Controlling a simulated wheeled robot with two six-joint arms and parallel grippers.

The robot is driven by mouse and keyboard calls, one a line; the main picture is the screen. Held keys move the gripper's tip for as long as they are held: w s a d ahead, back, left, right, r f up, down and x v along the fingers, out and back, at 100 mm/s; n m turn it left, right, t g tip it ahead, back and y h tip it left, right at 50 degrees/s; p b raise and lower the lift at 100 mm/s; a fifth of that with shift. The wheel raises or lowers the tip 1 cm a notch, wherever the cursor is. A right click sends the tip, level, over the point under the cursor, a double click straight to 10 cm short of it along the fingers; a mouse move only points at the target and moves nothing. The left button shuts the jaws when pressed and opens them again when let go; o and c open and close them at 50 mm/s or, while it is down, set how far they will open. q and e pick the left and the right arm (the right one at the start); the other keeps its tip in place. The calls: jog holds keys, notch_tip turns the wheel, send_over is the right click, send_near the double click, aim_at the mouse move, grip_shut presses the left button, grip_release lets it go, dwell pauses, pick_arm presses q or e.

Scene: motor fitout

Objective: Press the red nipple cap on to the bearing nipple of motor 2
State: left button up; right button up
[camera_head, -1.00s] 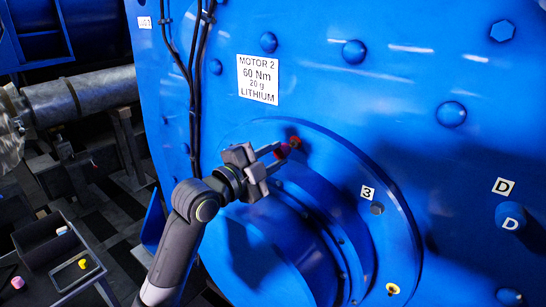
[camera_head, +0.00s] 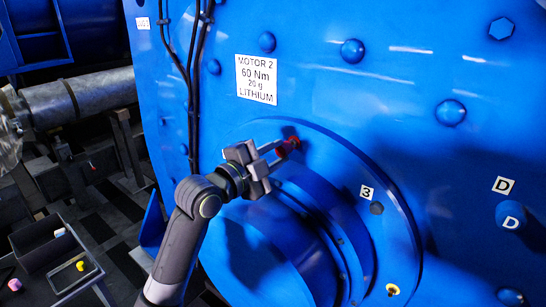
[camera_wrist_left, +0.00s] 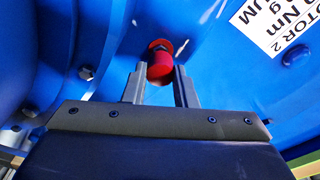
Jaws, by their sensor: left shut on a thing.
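The red nipple cap (camera_head: 284,150) is held between the fingertips of my left gripper (camera_head: 279,153), at the upper left of the round bearing flange of motor 2 (camera_head: 330,145). In the left wrist view the cap (camera_wrist_left: 160,70) sits between the two finger ends (camera_wrist_left: 161,76). A darker red spot with a dark centre (camera_wrist_left: 160,46) lies right behind the cap on the blue face. Cap and spot overlap in both views, and I cannot tell whether they touch. The bearing nipple is largely hidden by the cap. My right gripper is not in view.
A motor plate (camera_head: 257,80) reads MOTOR 2, LITHIUM. A hole (camera_head: 376,208) marked 3 and a yellow-ringed fitting (camera_head: 392,289) are on the flange. Black cables (camera_head: 194,90) run down the left.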

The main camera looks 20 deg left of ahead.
pick_arm(q)
jog(key=shift+b+x, duration=0.4)
jog(key=shift+x, duration=0.55)
jog(key=o, duration=1)
jog(key=shift+w, duration=0.1)
jog(key=shift+o, duration=0.2)
jog(key=shift+a+f, duration=0.1)
jog(key=shift+s+a, duration=0.15)
jog(key=shift+s, duration=0.25)
jog(key=b+v, duration=0.3)
jog(key=v, duration=1.3)
jog(key=shift+s, duration=0.2)
jog(key=shift+a, duration=0.15)
